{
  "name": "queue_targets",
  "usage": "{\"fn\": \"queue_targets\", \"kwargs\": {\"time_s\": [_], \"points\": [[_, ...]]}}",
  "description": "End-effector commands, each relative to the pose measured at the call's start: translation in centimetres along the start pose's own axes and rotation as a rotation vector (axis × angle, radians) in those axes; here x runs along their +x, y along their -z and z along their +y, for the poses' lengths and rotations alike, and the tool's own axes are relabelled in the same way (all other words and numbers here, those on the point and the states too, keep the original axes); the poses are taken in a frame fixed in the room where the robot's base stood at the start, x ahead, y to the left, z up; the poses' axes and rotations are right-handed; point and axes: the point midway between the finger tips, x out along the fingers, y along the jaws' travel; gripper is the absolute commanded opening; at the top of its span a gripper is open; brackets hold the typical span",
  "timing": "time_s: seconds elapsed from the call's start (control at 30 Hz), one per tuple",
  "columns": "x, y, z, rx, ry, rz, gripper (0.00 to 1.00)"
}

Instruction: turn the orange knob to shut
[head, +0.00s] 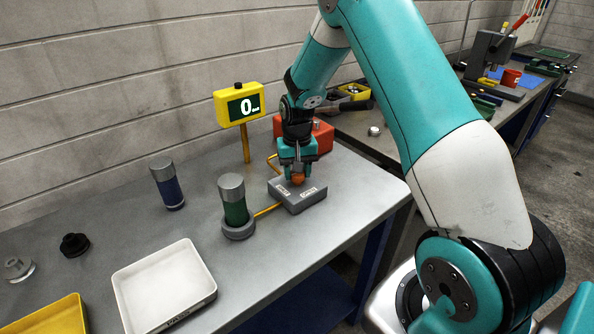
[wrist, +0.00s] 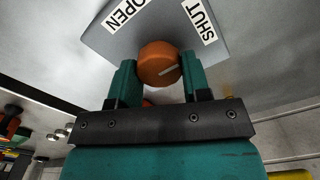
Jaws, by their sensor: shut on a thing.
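The orange knob (wrist: 158,62) sits on a grey valve block (head: 299,199) with two white labels. In the wrist view the labels read OPEN (wrist: 126,13) and SHUT (wrist: 199,20). My gripper (wrist: 158,78) is shut on the knob, one teal finger on each side. A pale pointer line on the knob's face slants toward the SHUT side of the picture. In the head view my gripper (head: 298,172) reaches down onto the block and partly hides the knob (head: 298,179).
A green cylinder (head: 235,208) stands in a grey holder left of the block, joined by a yellow pipe. A blue cylinder (head: 168,187), a white tray (head: 165,284) and a yellow display (head: 239,104) reading 0 are nearby. A red box (head: 318,136) stands behind my gripper.

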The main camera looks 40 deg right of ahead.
Motion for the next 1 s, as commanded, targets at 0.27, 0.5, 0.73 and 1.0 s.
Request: {"fn": "queue_targets", "kwargs": {"time_s": [0.27,0.5,0.73,1.0], "points": [[-0.3,0.3,0.0,0.003,0.000,0.009,0.60],[-0.1,0.1,0.0,0.000,0.000,0.004,0.69],[-1.3,0.1,0.0,0.000,0.001,0.005,0.69],[-7.4,0.2,0.0,0.000,0.002,0.011,0.69]]}}
